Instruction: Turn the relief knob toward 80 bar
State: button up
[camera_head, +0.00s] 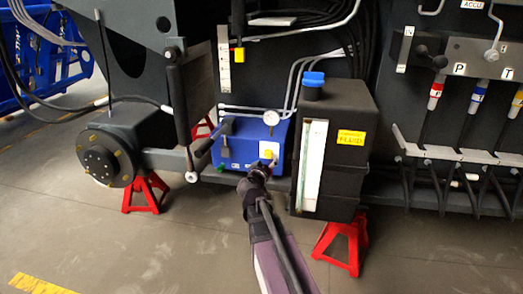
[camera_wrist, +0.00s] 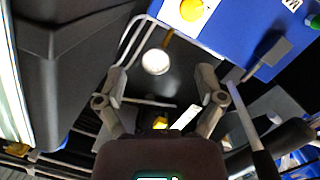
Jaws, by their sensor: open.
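The relief knob (camera_head: 268,154) is a small yellow knob on a white plate on the front of a blue box (camera_head: 238,151). My gripper (camera_head: 261,168) is just below and in front of the knob in the head view. In the wrist view, my gripper (camera_wrist: 161,74) has its two fingers spread with nothing held. A round pressure gauge (camera_head: 271,118) stands on top of the box; its reading is too small to tell. Any scale marks are unreadable.
A black tank (camera_head: 345,110) with a blue cap stands close to the right of my gripper. A dark lever (camera_head: 225,138) sticks out at the box's left; a lever (camera_wrist: 268,58) also shows in the wrist view. Red stands (camera_head: 146,192) support the chassis. The front floor is clear.

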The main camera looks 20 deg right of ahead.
jog(key=s+a+r+m+g+y+p, duration=0.1)
jog(key=s+a+r+g+y+p, duration=0.2)
jog(key=p, duration=1.7)
jog(key=s+a+r+g, duration=0.3)
jog(key=s+r, duration=0.2)
jog(key=r, duration=0.2)
jog(key=shift+s+g+y, duration=0.3)
jog(key=shift+s+y, duration=0.1)
jog(key=s+a+f+n+g+y, duration=0.4)
jog(key=s+a+y, duration=0.3)
jog(key=s+a, duration=0.6)
notch_tip(320, 180, up, 19)
jog(key=w+a+g+p, duration=0.1)
jog(key=p, duration=1.9)
jog(key=shift+w+a+r+m, duration=0.15)
jog(key=shift+w+a+m, duration=0.15)
jog(key=shift+w, duration=0.1)
